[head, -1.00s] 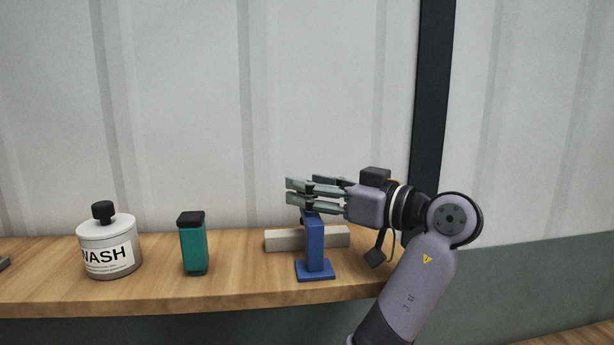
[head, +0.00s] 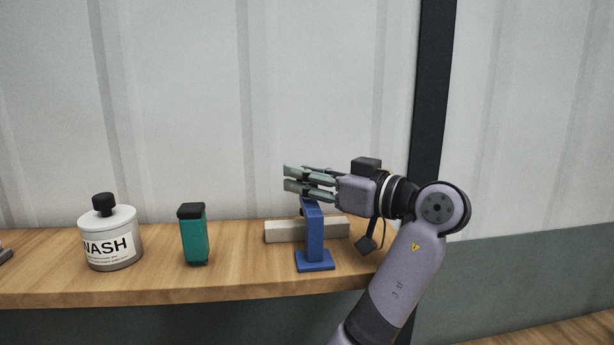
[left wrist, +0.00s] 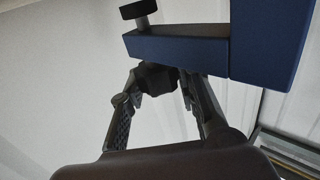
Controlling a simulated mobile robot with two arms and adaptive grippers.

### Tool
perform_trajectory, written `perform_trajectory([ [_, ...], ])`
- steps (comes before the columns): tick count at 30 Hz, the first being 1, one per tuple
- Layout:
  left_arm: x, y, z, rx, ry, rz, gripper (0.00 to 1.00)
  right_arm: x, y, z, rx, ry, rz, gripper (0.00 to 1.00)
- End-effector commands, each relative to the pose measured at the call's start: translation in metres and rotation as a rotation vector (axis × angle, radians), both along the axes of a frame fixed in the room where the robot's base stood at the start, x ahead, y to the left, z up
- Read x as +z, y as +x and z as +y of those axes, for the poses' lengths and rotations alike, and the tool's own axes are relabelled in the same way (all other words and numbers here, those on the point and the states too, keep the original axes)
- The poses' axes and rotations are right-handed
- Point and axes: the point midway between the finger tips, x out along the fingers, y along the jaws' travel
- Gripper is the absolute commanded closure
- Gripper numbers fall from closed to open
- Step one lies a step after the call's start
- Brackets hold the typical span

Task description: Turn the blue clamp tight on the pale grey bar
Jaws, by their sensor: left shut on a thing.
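The blue clamp (head: 315,238) stands upright on its flat base on the wooden shelf. The pale grey bar (head: 287,231) lies behind the clamp's post and shows on both sides of it. My left gripper (head: 306,181) is at the top of the clamp, its fingers pointing left. In the left wrist view, the fingers are shut on a dark knob (left wrist: 155,77) beside the clamp's blue arm (left wrist: 180,46). A black pad (left wrist: 138,9) shows on the arm's other side. Whether the pad touches the bar cannot be seen. My right gripper is not in view.
A white bottle (head: 109,240) with a black cap and a teal container (head: 194,237) with a dark lid stand left of the clamp on the shelf (head: 150,283). A grey object (head: 5,254) shows at the far left. A ribbed wall stands behind.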

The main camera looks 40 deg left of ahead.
Motion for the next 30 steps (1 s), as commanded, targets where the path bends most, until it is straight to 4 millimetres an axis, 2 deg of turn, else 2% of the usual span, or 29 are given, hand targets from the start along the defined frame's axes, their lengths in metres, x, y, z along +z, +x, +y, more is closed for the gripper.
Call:
perform_trajectory([
  [6, 0.000, 0.000, 0.000, -0.001, 0.000, 0.000, 0.98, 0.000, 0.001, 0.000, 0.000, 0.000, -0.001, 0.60],
  [17, -0.003, 0.000, -0.001, -0.072, -0.001, -0.005, 0.98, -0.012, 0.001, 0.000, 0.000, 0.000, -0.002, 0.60],
  [30, -0.002, -0.001, -0.001, -0.427, -0.002, -0.011, 0.98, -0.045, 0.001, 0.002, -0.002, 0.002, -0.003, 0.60],
])
